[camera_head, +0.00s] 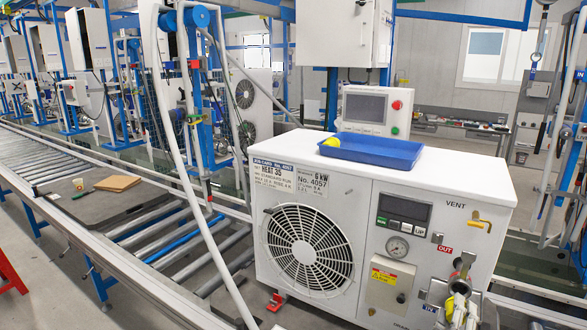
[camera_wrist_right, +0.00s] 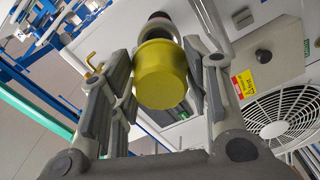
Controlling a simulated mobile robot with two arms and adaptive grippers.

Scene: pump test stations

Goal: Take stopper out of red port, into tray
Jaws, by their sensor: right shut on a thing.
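The white pump unit (camera_head: 340,200) has a red OUT label (camera_head: 446,249) and a blue IN label (camera_head: 430,308) at its right front. My right gripper (camera_head: 459,292) is at this corner, shut on a yellow stopper (camera_wrist_right: 160,76), which sits between its fingers in the wrist view. A pale pipe end (camera_wrist_right: 180,22) is right behind the stopper; I cannot tell whether the stopper is still seated in it. The gripper and stopper partly hide the ports. The blue tray (camera_head: 376,151) lies on top of the unit, with a yellow piece (camera_head: 332,142) at its left end. My left gripper is not in view.
A yellow VENT handle (camera_head: 478,220) and a pressure gauge (camera_head: 397,247) are on the front panel near the gripper. A control box (camera_head: 368,110) stands behind the tray. A roller conveyor (camera_head: 190,235) runs at left. The unit's top is clear right of the tray.

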